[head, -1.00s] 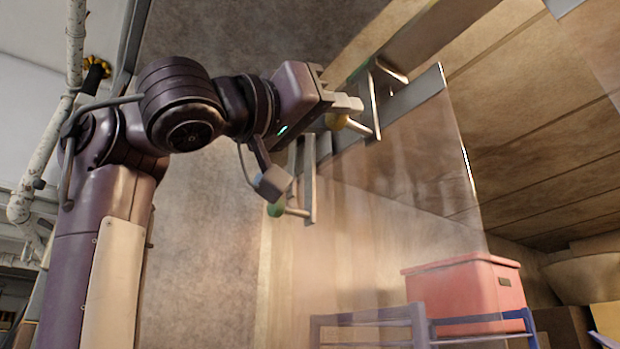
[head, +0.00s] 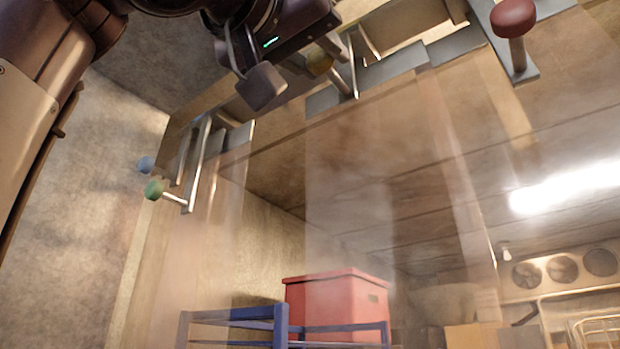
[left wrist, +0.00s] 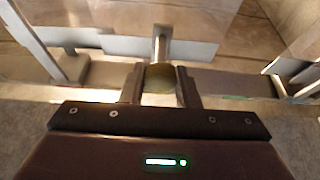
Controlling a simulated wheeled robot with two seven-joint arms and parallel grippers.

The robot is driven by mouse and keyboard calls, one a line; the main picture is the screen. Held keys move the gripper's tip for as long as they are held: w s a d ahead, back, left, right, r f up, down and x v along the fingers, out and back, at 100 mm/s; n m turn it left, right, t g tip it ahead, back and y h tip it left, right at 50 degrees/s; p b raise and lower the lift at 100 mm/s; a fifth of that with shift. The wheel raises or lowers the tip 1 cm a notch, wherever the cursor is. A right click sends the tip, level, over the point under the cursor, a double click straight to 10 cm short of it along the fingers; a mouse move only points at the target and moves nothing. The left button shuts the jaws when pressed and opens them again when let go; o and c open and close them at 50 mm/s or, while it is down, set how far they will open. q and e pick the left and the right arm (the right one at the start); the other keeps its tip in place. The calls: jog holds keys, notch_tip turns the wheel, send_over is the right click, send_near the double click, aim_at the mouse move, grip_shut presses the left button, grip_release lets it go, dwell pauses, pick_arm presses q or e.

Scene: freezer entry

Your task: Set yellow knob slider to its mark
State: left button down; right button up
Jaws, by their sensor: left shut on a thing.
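The yellow knob (head: 319,63) sits at the end of a short metal stem on a slider plate (head: 395,68) at the overhead rail, with a clear curtain strip hanging below. My left gripper (head: 328,46) is up at the rail, shut on this knob; its fingers are partly hidden behind its own body. In the left wrist view the yellow knob (left wrist: 160,78) shows between the two fingers, its stem (left wrist: 162,45) pointing away from me. I cannot make out the slider's mark. My right gripper is not in view.
A green knob (head: 153,190) and a blue knob (head: 146,164) sit on sliders at the left. A red knob (head: 513,18) hangs from a plate at the upper right. Behind the clear strips, a red box (head: 335,308) stands on a blue rack (head: 281,325).

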pick_arm(q)
jog(key=shift+w+d, duration=0.1)
jog(key=c, duration=1.4)
grip_release()
jog(key=shift+o, duration=1.3)
jog(key=shift+w+d, duration=0.2)
jog(key=shift+d, duration=0.05)
jog(key=shift+s+a+f, duration=0.15)
jog(key=shift+s+a, duration=0.05)
jog(key=shift+s, duration=0.05)
jog(key=b+v, duration=0.4)
jog(key=v, duration=0.2)
jog(key=shift+s+f+b, duration=0.1)
jog(key=shift+f+b, duration=0.05)
jog(key=shift+b, duration=0.25)
jog(key=shift+s+a, duration=0.35)
jog(key=shift+s, duration=0.05)
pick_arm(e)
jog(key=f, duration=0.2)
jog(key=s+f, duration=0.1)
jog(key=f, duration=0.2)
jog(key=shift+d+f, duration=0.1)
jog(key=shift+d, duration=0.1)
pick_arm(q)
jog(key=shift+w, duration=0.1)
